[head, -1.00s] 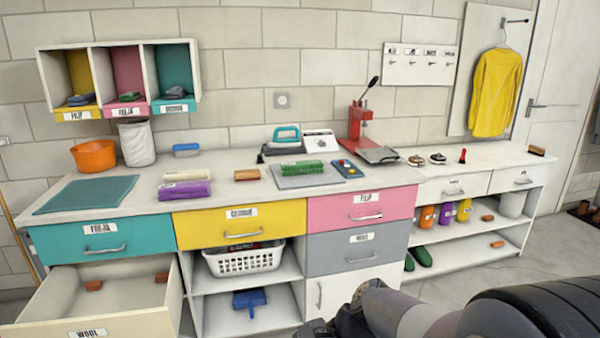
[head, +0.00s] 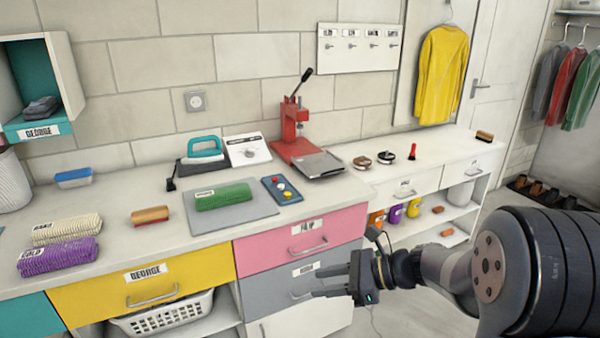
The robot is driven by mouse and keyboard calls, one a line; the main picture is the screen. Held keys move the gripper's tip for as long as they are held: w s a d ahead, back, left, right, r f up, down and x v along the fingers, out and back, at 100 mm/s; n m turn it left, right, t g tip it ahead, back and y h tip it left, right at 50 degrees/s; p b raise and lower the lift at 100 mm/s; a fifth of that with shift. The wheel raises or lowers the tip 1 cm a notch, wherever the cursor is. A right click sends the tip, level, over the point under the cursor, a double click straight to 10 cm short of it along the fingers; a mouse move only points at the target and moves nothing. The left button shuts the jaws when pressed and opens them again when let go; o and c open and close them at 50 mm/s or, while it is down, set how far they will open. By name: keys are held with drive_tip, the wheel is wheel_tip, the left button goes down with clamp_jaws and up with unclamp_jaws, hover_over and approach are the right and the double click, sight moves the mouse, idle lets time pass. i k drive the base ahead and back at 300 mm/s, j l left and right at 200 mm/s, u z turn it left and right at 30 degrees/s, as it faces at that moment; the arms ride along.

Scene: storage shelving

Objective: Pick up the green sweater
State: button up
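A rolled or folded green knitted bundle (head: 223,196) with a small white label lies on a grey mat (head: 258,212) on the counter. A green garment (head: 584,92) also hangs on the rack at the far right. My gripper (head: 318,281) is in front of the grey drawer, below the counter top and to the right of the bundle. Its fingers point left, look spread apart, and hold nothing that I can see.
A cream bundle (head: 67,229) and a purple bundle (head: 59,256) lie at the left. An iron (head: 204,149), a button panel (head: 282,190) and a red press (head: 290,130) stand around the mat. A yellow sweater (head: 441,75) hangs on the wall.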

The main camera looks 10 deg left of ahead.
sight(205, 200)
drive_tip(key=i+z, duration=0.45)
drive_tip(key=i, duration=0.55)
drive_tip(key=i+u, duration=0.35)
drive_tip(key=u, duration=0.15)
drive_tip(key=i+l+u, duration=0.15)
drive_tip(key=i+u, duration=0.15)
drive_tip(key=u, duration=0.15)
drive_tip(key=i+u, duration=0.35)
drive_tip(key=i+j+u, duration=0.1)
drive_tip(key=u, duration=0.25)
drive_tip(key=i+l, duration=0.05)
drive_tip(key=i, duration=0.05)
